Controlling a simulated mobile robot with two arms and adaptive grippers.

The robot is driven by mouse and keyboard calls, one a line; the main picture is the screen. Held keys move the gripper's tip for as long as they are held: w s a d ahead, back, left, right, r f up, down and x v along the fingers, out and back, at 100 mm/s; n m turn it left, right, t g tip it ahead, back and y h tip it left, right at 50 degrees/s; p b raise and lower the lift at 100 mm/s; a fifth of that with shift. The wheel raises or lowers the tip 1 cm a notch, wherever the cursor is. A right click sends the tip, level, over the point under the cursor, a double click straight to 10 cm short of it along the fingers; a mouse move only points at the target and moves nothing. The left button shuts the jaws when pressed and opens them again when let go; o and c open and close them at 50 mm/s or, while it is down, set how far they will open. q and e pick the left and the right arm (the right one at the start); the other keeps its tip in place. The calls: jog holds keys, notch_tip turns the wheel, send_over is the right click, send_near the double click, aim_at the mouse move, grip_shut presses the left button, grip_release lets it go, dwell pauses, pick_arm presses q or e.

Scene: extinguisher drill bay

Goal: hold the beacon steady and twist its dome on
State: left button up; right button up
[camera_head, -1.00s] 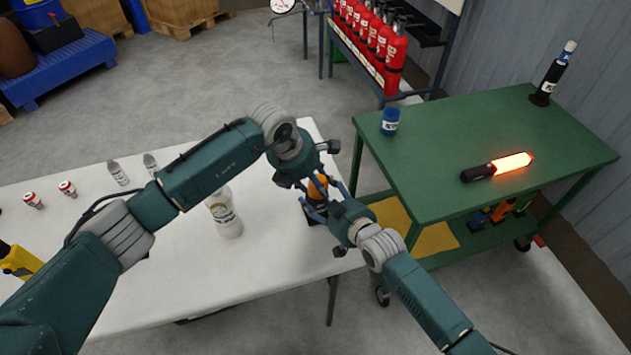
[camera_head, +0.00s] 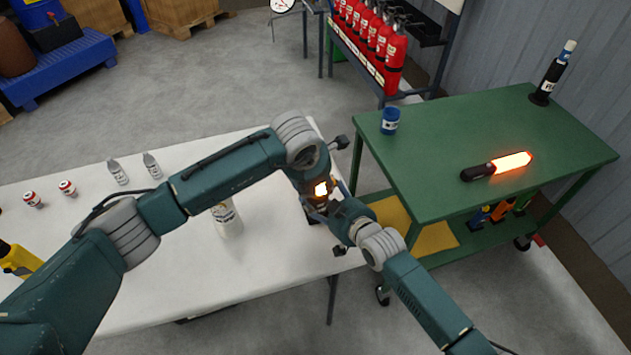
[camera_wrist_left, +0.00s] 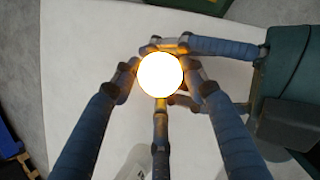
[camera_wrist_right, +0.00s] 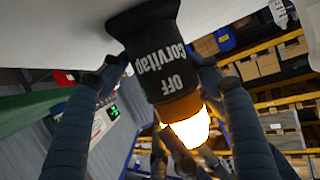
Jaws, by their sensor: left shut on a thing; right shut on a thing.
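The beacon stands on the white table near its right end. Its black base (camera_wrist_right: 155,50) with white lettering, including "OFF", fills the right wrist view, upside down there. An orange band sits between base and dome. The dome (camera_head: 321,189) glows bright yellow-white; in the left wrist view it is a blown-out disc (camera_wrist_left: 160,76). My right gripper (camera_head: 326,208) is shut on the black base from the right. My left gripper (camera_head: 317,182) is above, its fingers shut around the dome.
A white bottle (camera_head: 227,218) stands left of the beacon, close under my left arm. Small bottles (camera_head: 118,172) stand farther left on the table (camera_head: 265,255). A green cart (camera_head: 450,130) at the right holds a blue can (camera_head: 390,121) and a glowing baton (camera_head: 510,163).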

pick_arm(q)
jog(key=shift+d+r, duration=0.1)
jog(key=shift+d, duration=0.15)
jog(key=o, duration=1.1)
jog(key=v, duration=1.2)
jog(key=shift+w+a, duration=0.1)
jog(key=shift+a, duration=0.05)
